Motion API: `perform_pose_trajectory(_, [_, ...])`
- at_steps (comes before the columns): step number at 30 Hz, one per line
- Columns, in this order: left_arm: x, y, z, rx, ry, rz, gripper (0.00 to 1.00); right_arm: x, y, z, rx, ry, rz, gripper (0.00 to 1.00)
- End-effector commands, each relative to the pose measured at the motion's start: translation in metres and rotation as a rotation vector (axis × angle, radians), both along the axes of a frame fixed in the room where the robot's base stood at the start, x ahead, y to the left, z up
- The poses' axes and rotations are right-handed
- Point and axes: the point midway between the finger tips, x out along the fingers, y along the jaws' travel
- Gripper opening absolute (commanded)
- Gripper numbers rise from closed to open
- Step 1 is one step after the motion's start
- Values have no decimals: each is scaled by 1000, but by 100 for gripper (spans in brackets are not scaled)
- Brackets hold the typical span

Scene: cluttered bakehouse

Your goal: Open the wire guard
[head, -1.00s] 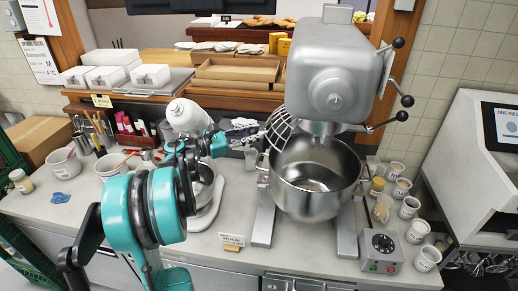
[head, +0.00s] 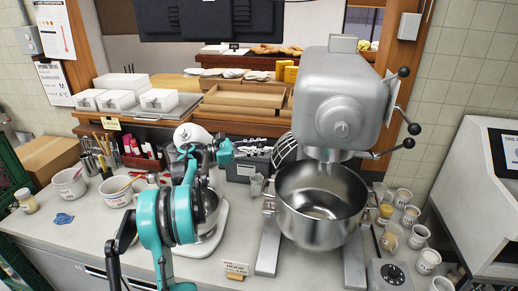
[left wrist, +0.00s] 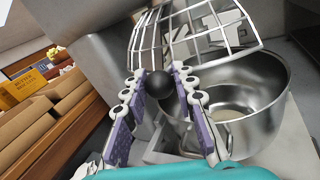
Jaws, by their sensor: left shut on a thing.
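The wire guard (head: 285,150) is a curved metal grille at the left side of the mixer, above the bowl's back left rim. In the left wrist view the guard (left wrist: 195,32) fills the top, with a black ball knob (left wrist: 158,85) in front of it. My left gripper (left wrist: 160,84) is shut on that knob, its pads on either side of it. In the head view my left gripper (head: 258,145) reaches to the guard's left side. The steel mixer bowl (head: 322,215) is open at the front and looks empty. My right gripper is not in view.
The grey mixer head (head: 340,95) stands over the bowl, with black-knobbed levers (head: 408,128) on its right. Several labelled cups (head: 410,215) line the right side. A small sign (head: 235,267) stands at the counter's front.

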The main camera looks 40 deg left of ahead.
Motion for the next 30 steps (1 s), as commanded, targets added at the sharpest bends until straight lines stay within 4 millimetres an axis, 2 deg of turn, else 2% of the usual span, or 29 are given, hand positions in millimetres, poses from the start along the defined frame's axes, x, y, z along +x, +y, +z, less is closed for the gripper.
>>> perform_pose_trajectory(3, [1, 0, 2, -1, -3, 2, 0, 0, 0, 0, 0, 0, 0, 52])
perform_pose_trajectory(4, [1, 0, 2, -1, -3, 2, 32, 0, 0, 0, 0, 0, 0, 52])
perform_pose_trajectory(6, [1, 0, 2, -2, -3, 1, 47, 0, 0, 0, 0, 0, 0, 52])
perform_pose_trajectory(19, [-6, 5, 1, -1, -1, 1, 47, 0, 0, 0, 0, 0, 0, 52])
perform_pose_trajectory(23, [-22, 19, 0, -1, -1, 4, 47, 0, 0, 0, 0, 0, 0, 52])
perform_pose_trajectory(30, [-64, 52, 0, -1, -1, 4, 47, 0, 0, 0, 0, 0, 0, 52])
